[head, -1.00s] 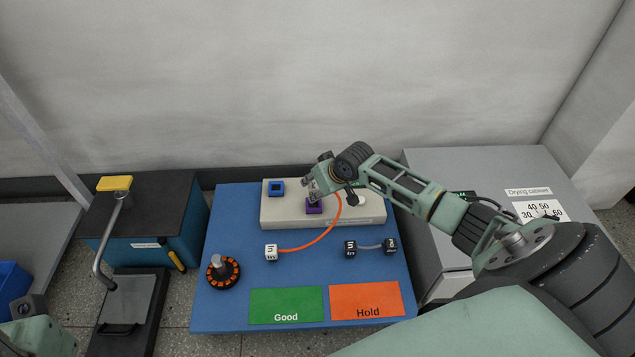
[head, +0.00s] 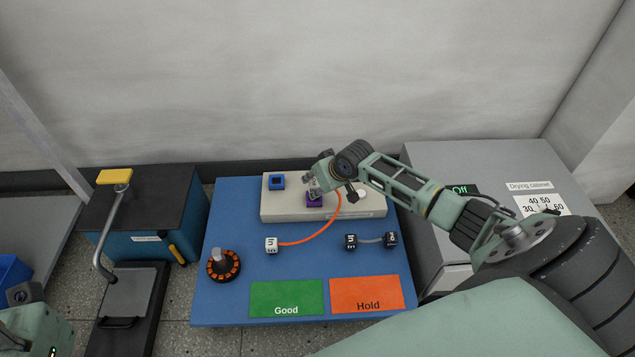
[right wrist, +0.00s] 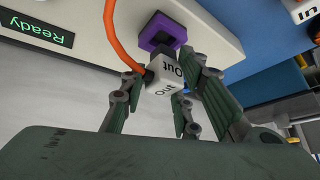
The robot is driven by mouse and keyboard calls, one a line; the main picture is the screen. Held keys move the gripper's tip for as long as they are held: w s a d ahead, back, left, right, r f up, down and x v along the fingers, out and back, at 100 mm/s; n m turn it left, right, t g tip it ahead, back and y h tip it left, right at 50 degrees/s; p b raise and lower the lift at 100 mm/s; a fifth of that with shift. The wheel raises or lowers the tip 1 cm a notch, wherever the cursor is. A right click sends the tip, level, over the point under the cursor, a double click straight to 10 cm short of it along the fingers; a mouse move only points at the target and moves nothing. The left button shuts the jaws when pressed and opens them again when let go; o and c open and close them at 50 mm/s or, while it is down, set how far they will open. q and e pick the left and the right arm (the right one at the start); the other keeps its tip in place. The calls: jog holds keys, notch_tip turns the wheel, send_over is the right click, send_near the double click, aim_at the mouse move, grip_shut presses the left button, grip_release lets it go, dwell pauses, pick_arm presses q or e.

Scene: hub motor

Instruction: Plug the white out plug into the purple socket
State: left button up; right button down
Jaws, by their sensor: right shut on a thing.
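The white out plug (right wrist: 165,78), a cube marked "Out" with an orange cable, is between the fingers of my right gripper (right wrist: 165,88), which is shut on it. The purple socket (right wrist: 164,34), a square frame, is on the off-white box just beyond the plug in the right wrist view. The plug is close to the socket's opening; I cannot tell whether it touches. In the head view the right gripper (head: 313,185) is over the purple socket (head: 314,201) and mostly hides the plug. My left gripper is not clearly in view; only part of my left arm shows at the lower left.
A blue socket (head: 277,181) is on the same box (head: 280,210). The white "In" plug (head: 271,246) lies on the blue mat (head: 235,195), joined by the orange cable. Black plugs (head: 390,240), a motor part (head: 223,265) and Good (head: 286,298) and Hold (head: 366,294) cards are nearby.

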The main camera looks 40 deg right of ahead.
jog(key=shift+f, duration=0.3)
jog(key=shift+f, duration=0.1)
jog(key=shift+f, duration=0.35)
jog(key=shift+f, duration=0.25)
dwell(0.3)
jog(key=shift+f+p, duration=0.15)
jog(key=shift+p, duration=0.5)
dwell(0.6)
jog(key=shift+f, duration=0.1)
dwell(0.5)
jog(key=shift+s, duration=0.1)
jog(key=shift+f+p, duration=0.25)
jog(key=shift+p, duration=0.2)
dwell(1.5)
